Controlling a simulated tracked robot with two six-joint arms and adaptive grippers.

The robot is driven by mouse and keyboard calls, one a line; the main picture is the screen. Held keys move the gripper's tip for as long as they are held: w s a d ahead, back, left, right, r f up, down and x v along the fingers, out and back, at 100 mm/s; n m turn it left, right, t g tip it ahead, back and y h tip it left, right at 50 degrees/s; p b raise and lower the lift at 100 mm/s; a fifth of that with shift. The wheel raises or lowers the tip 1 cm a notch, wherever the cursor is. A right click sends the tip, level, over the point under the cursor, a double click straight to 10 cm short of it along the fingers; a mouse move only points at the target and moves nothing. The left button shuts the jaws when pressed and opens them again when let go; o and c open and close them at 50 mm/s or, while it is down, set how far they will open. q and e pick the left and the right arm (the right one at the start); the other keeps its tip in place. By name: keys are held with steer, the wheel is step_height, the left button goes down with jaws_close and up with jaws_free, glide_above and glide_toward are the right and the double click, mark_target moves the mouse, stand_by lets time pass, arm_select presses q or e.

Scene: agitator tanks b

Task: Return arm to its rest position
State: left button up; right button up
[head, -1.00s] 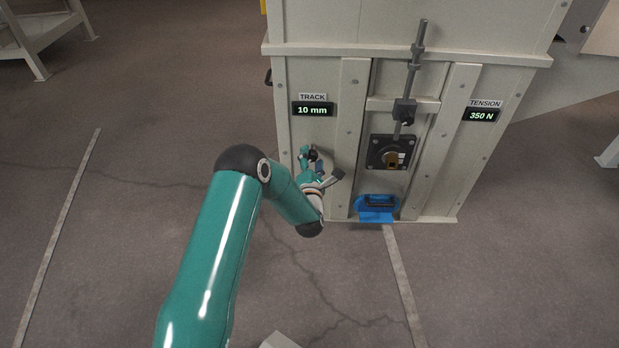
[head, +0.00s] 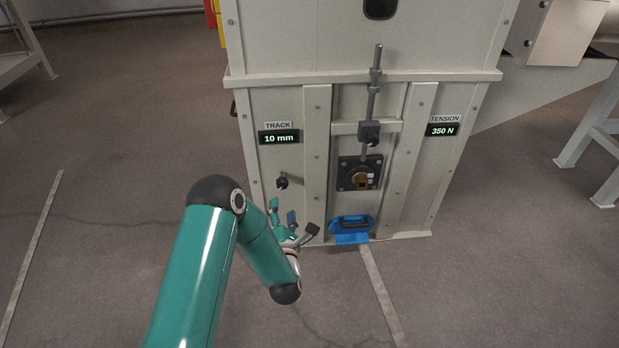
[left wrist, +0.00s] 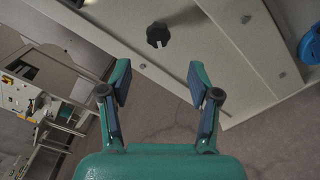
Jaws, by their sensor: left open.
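My left arm (head: 200,265) is teal with black joints and comes in from the bottom of the head view, bent at the elbow. My left gripper (head: 291,218) is low in front of the cabinet's left part, below a small black knob (head: 282,182). In the left wrist view the gripper (left wrist: 160,85) has its two blue-padded fingers spread apart with nothing between them. The black knob (left wrist: 158,35) shows beyond the fingertips, apart from them. My right gripper is in neither view.
The beige cabinet (head: 257,208) has a TRACK display (head: 279,137) reading 10 mm and a TENSION display (head: 442,130) reading 350 N. A grey vertical rod (head: 374,85) stands above a black square plate (head: 359,173). A blue handled item (head: 351,229) is at the base. Floor at left is clear.

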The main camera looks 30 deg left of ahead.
arm_select(q)
steer(key=d+r+m+h+p, duration=0.2)
steer(key=d+r+p, duration=0.1)
steer(key=r+p, duration=0.15)
steer(key=s+d+f+m+g+h+p, duration=0.3)
steer(key=s+d+f+m+g+h, duration=0.2)
steer(key=s+d+f+m+h, duration=0.4)
steer(key=s+d+f+m+g+h, duration=0.1)
steer(key=s+d+f+m+g, duration=0.1)
steer(key=s+d+m+g, duration=0.5)
steer(key=s+d+f+m+g+h, duration=0.2)
steer(key=s+d+f+m+g, duration=0.1)
steer(key=s+m, duration=0.85)
step_height(320, 180, up, 38)
steer(key=p, duration=3.7)
steer(key=shift+r+p, duration=0.2)
steer(key=shift+p, duration=0.2)
steer(key=shift+w, duration=0.1)
